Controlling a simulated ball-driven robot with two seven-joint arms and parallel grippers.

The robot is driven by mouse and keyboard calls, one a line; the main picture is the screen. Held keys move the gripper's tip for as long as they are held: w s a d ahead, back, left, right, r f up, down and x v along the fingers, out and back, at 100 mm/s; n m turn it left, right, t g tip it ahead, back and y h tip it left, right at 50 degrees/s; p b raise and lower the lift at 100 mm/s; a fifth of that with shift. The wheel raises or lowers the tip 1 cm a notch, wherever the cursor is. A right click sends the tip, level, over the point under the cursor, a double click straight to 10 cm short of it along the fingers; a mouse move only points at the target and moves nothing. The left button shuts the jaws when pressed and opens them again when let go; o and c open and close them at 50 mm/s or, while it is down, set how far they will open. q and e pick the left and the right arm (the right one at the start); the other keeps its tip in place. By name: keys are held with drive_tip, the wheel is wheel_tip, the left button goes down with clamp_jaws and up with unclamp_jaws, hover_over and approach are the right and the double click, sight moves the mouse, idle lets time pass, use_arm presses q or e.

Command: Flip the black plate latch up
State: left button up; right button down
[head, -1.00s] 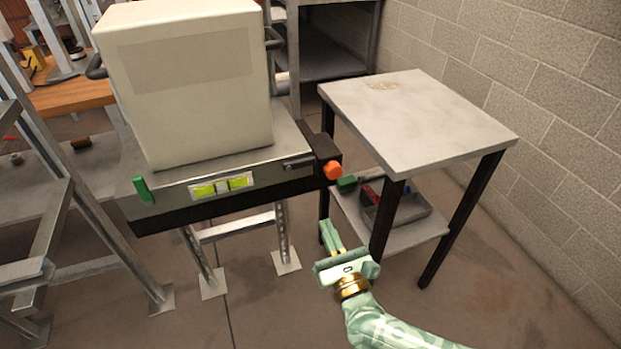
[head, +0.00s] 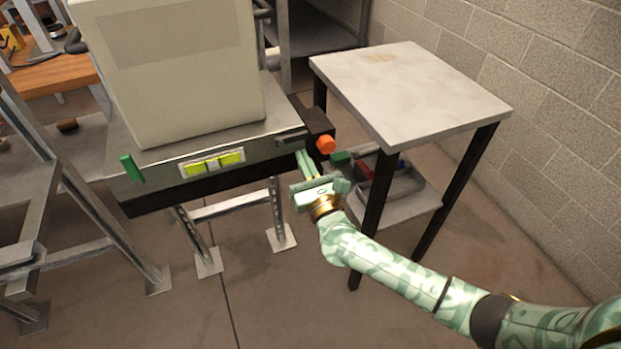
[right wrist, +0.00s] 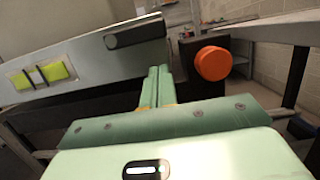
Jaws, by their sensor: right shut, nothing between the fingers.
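The black plate latch looks to be the small dark bar (head: 291,138) at the right end of the metal bench's front panel. It also shows in the right wrist view (right wrist: 133,33), lying roughly level along the panel. My right gripper (head: 303,157) is shut and empty, with its fingers pointing at the bench just below the bar. In the right wrist view the fingertips (right wrist: 158,72) appear just under the bar's right end; I cannot tell whether they touch. My left gripper is not in view.
An orange knob (head: 326,145) sits on a black block right of the latch. A yellow-green level (head: 230,158) and green lever (head: 131,168) are further left on the panel. A large pale box (head: 180,80) stands on the bench. A side table (head: 420,95) is at right.

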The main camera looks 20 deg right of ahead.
sight(292, 138)
wheel_tip(292, 138, up, 2)
drive_tip(key=shift+s+r, duration=0.1)
drive_tip(key=shift+r, duration=0.05)
drive_tip(key=shift+d+r+n+y+p, duration=0.2)
drive_tip(key=shift+r+n+y+p, duration=0.1)
drive_tip(key=shift+n+p, duration=0.5)
